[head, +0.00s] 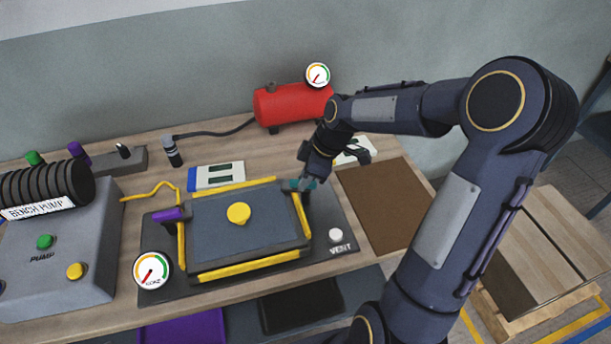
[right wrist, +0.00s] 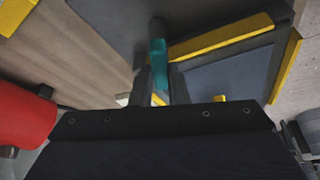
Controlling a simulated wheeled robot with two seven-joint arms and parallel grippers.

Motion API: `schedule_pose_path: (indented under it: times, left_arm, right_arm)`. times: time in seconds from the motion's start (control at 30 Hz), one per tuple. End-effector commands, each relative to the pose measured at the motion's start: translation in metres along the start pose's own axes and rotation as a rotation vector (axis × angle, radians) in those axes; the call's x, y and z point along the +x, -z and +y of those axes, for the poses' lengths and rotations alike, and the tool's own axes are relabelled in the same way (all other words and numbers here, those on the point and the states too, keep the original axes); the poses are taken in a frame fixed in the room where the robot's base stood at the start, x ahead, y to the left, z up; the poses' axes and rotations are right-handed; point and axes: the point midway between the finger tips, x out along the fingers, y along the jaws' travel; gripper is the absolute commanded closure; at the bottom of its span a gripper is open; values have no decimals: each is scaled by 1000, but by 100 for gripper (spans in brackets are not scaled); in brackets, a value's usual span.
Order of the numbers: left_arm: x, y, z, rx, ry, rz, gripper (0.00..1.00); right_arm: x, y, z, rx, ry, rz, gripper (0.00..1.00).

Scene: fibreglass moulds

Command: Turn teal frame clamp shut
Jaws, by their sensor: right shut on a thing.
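The teal frame clamp (head: 299,185) sits at the back right corner of the yellow-edged frame, whose grey panel (head: 250,238) has a yellow knob (head: 238,213) on it. My right gripper (head: 304,180) reaches down from the right and is shut on the teal clamp. The clamp also shows in the right wrist view (right wrist: 158,60), between the fingers, with its lower end hidden. A purple clamp (head: 168,215) sits at the frame's back left corner. My left gripper is in neither view.
The bench pump (head: 60,250) stands at the left, with a gauge (head: 151,269) beside the frame. A red tank (head: 290,104) stands behind. A white VENT button (head: 336,235) is right of the frame. A brown board (head: 385,205) lies at the right.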

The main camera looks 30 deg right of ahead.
Motion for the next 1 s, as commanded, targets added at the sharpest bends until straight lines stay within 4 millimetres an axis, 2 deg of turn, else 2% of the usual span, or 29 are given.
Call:
schedule_pose_path:
  times: [0.2, 0.5, 1.0]
  left_arm:
    - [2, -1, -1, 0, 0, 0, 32]
    - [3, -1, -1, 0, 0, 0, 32]
    - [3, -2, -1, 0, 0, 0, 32]
  right_arm:
    - [0, 0, 1, -161, 64, 1, 100]
    - [0, 0, 1, -308, 124, 0, 100]
    - [0, 0, 0, -362, 146, -2, 100]
